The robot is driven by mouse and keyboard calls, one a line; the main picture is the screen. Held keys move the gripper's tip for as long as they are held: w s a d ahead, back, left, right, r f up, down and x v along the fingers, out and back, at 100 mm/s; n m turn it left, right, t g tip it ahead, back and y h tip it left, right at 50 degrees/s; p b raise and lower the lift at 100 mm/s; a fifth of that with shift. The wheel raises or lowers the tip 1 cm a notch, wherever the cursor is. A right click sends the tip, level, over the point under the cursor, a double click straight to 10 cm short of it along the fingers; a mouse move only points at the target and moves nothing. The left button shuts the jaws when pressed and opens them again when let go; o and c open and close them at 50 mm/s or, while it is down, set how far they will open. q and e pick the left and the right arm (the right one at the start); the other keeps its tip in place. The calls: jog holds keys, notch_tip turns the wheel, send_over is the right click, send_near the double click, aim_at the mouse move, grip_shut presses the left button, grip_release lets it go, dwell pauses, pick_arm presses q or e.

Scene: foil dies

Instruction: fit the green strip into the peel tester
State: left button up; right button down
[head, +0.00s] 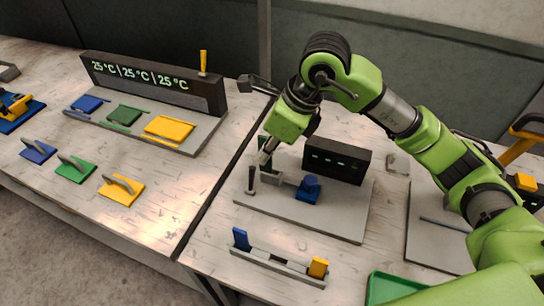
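The peel tester (340,222) is a grey base plate with a black display box (336,160), a blue clamp block (308,190) and a small post (251,180) at its left end. My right gripper (262,160) points down over the tester's left part, near the post. It appears shut on a dark green piece, the green strip (263,143), held upright; the fingers and arm hide part of it. I cannot tell whether the strip touches the tester. My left gripper is not in view.
A green tray (392,287) lies front right. The left table carries a heated press (150,85) with blue, green and yellow plates and several handled dies.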

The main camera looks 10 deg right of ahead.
jog(key=f, duration=0.1)
jog(key=w+d+f, duration=0.1)
jog(key=w+f, duration=0.1)
jog(key=shift+d+p, duration=0.25)
jog(key=shift+p, duration=0.05)
jog(key=f, duration=0.1)
jog(key=f+p, duration=0.2)
jog(key=shift+w+d+f, duration=0.2)
jog(key=shift+w+d, duration=0.05)
jog(key=shift+w, duration=0.1)
jog(key=shift+f, duration=0.3)
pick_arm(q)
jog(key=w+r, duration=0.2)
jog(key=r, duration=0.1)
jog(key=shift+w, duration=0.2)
pick_arm(e)
jog(key=shift+f, duration=0.1)
